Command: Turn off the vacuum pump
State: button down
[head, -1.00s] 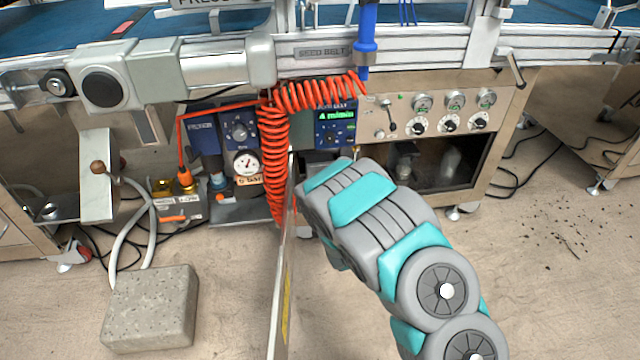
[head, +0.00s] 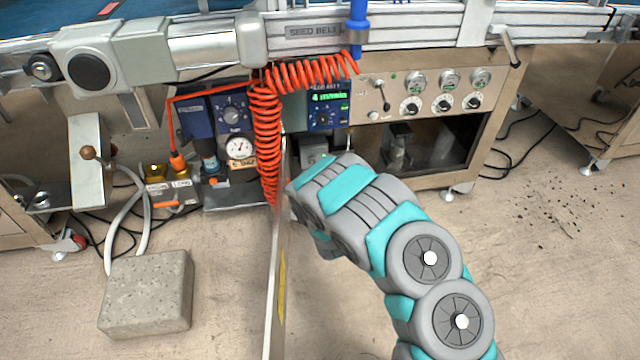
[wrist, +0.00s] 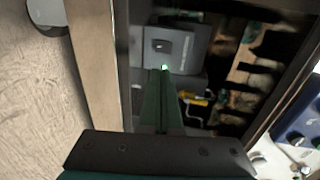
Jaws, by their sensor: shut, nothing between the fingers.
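In the wrist view a grey box (wrist: 187,44), which looks like the vacuum pump's housing, sits inside a dark cabinet bay. It has a small dark switch (wrist: 162,45) on its face and a glowing green spot below the switch. My gripper (wrist: 161,74) is shut and empty. Its green fingers point into the bay, with their tips just below the switch and close to the green spot. I cannot tell whether they touch the box. In the head view the grey box (head: 313,152) shows partly above my arm; my gripper is hidden there.
A coiled orange hose (head: 267,140) hangs left of the bay. A blue display unit (head: 328,108) sits above it, and a panel of gauges and knobs (head: 442,95) is to the right. In the wrist view the cabinet's frame edge (wrist: 94,60) is close on the left.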

jog(key=b, duration=0.2)
send_near(312, 159)
jog(key=x, duration=0.4)
jog(key=shift+w+f, duration=0.3)
jog(key=shift+f, duration=0.1)
jog(key=shift+w+a+r, duration=0.15)
jog(key=shift+w+a, duration=0.1)
jog(key=shift+w, duration=0.65)
jog(key=shift+w+a+r+p, duration=0.1)
jog(key=shift+w+r+p, duration=0.2)
jog(key=shift+p, duration=0.55)
jog(key=shift+s+f+g, duration=0.1)
jog(key=shift+f+g, duration=0.1)
jog(key=shift+g, duration=0.1)
